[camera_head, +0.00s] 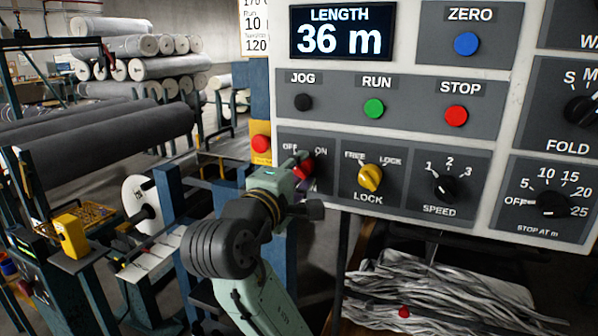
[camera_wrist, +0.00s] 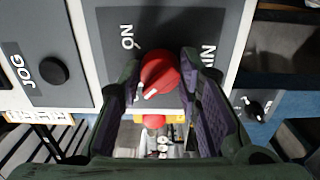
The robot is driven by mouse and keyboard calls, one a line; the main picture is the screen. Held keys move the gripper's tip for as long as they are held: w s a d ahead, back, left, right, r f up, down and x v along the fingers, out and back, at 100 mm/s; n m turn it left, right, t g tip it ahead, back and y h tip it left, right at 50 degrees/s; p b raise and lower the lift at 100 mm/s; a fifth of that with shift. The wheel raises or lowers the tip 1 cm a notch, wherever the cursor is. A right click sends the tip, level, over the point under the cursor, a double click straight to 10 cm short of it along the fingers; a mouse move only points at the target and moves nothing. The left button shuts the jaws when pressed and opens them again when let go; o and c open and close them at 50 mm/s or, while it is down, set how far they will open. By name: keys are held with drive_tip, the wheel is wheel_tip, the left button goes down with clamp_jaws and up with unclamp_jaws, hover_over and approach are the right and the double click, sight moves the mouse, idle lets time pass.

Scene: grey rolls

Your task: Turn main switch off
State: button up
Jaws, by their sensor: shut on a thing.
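The main switch is a red rotary knob (camera_wrist: 161,68) on a dark grey plate with the word ON beside it. My gripper (camera_wrist: 160,88) has one finger on each side of the knob and is shut on it. White marks show at the knob's lower left in the wrist view, away from ON and apparently towards the OFF side. In the head view the knob (camera_head: 306,168) is partly hidden by my gripper (camera_head: 298,180), below the OFF and ON labels. The fingers cover part of the plate in the wrist view.
A yellow lock knob (camera_head: 370,178) sits just right of the switch. The black JOG (camera_head: 303,102), green RUN (camera_head: 374,108) and red STOP (camera_head: 456,116) buttons are above. A red button on a yellow box (camera_head: 261,143) is close on the left.

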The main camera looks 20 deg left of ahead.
idle(0.4)
drive_tip(key=o, duration=1.2)
drive_tip(key=shift+c, duration=0.2)
drive_tip(key=s, duration=1.2)
drive_tip(key=shift+a, duration=0.2)
